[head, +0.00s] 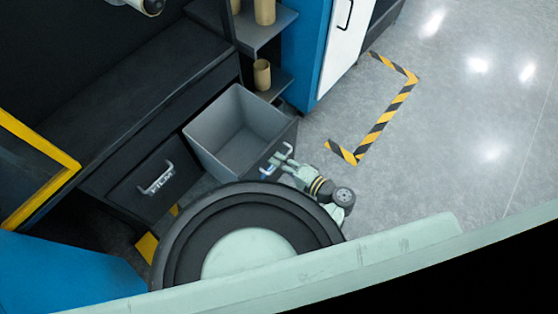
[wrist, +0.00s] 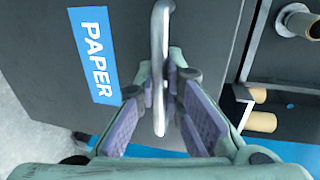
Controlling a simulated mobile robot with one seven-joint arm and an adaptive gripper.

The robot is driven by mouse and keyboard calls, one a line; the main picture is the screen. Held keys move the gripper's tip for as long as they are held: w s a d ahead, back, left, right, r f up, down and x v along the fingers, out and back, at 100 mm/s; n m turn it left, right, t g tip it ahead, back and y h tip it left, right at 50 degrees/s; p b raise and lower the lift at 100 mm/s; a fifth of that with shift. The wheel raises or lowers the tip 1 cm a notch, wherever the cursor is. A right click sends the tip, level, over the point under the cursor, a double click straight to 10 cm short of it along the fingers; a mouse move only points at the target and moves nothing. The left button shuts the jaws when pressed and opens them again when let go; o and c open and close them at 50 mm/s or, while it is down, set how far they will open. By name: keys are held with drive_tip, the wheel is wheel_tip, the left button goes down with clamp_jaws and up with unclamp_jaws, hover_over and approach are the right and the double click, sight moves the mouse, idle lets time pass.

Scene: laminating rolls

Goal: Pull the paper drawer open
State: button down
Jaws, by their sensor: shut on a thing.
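The paper drawer (head: 228,128) stands pulled out from the dark cabinet in the head view, and its grey inside looks empty. In the wrist view its dark front (wrist: 205,35) carries a blue label (wrist: 94,55) reading PAPER. The upright silver handle (wrist: 159,45) is beside the label, between my finger pads. My gripper (wrist: 162,92) is shut on this handle. In the head view my gripper (head: 279,161) is at the front of the open drawer, and the handle is partly hidden by it.
A closed drawer (head: 133,187) labelled FILM is left of the open one. Shelves with tan rolls (head: 262,74) stand behind, beside a blue cabinet (head: 303,50) with a white door. Grey floor (head: 450,130) with a yellow-black floor marking (head: 385,123) is clear at right.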

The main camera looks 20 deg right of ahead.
drive_tip(key=c, duration=2)
unclamp_jaws()
drive_tip(key=shift+o, duration=0.2)
drive_tip(key=v, duration=1.2)
